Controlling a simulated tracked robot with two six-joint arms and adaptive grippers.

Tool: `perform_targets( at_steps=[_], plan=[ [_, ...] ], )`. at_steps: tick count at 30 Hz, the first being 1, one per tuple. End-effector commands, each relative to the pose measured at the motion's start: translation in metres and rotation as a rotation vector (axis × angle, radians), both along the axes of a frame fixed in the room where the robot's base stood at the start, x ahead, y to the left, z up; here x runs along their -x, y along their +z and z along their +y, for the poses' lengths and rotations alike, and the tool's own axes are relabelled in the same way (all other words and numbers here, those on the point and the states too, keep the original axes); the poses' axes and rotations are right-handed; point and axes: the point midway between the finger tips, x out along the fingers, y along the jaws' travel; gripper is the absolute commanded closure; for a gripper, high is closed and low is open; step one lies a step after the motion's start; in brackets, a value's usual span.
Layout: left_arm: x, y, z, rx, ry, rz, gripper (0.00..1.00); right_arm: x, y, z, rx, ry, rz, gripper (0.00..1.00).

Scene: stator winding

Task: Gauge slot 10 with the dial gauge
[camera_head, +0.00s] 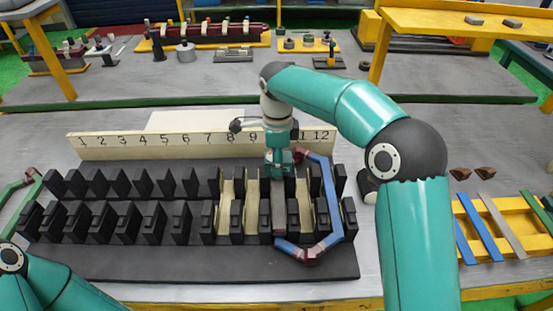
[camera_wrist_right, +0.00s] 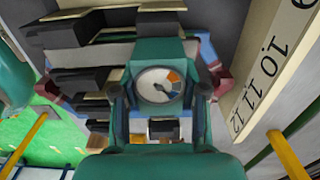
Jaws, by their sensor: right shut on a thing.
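The black slotted stator block (camera_head: 200,262) lies on the grey table below a cream board (camera_head: 150,148) numbered to 12. My right gripper (camera_head: 279,162) points down over the slots near slot 10. It is shut on the dial gauge (camera_wrist_right: 158,85), whose white face with orange and blue-grey sectors faces the right wrist view. In the head view the gauge is mostly hidden. A grey-brown strip shows in the slot row below the gripper; I cannot tell how deep the gauge sits. Cream liners (camera_head: 226,207) stand in slots on both sides. My left gripper is out of view.
A blue coil (camera_head: 328,190) with dark red corners loops around the right slots, close to the gripper. A yellow rack (camera_head: 477,232) with blue and grey strips and brown wedges (camera_head: 461,173) are at the right. A green coil (camera_head: 14,190) is at the left edge.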

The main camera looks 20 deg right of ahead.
Motion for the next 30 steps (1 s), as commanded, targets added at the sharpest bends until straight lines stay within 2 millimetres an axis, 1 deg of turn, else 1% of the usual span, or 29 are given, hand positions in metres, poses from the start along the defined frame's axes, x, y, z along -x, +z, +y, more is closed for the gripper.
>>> perform_targets(
  at_steps=[27,28,30],
  plan=[
    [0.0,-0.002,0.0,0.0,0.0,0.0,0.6,-0.0002,-0.0037,0.0009,0.0,0.002,0.0,0.92],
    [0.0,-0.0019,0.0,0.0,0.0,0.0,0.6,-0.0002,-0.0037,0.0009,0.0,0.002,0.0,0.55],
    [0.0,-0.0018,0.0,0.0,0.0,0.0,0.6,-0.0003,-0.0035,0.001,0.0,0.002,0.0,0.44]
  ],
)
